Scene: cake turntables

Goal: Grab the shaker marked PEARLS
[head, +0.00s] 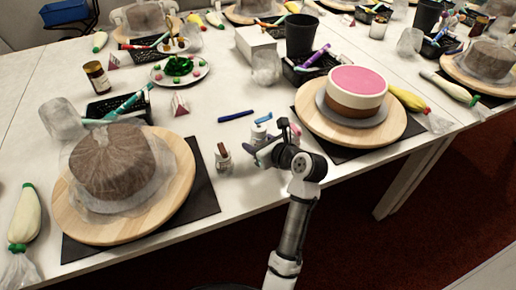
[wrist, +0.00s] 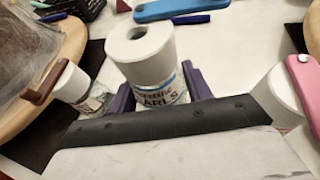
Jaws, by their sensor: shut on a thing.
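The PEARLS shaker (wrist: 148,60) is a white cylinder with a hole in its top and a label whose visible letters end in "ARLS". It stands between the purple fingers of my gripper (wrist: 160,92), which is shut on it. In the head view the white shaker (head: 258,134) shows behind my gripper (head: 264,150), near the table's front edge between the two cakes. My gripper hides its lower part, so I cannot tell whether it touches the table.
A second jar with a brown piece (head: 222,157) stands close on the left. A white container with a pink piece (wrist: 303,80) is close on the right. Wooden turntables with a wrapped cake (head: 112,160) and a pink-topped cake (head: 357,88) flank my gripper.

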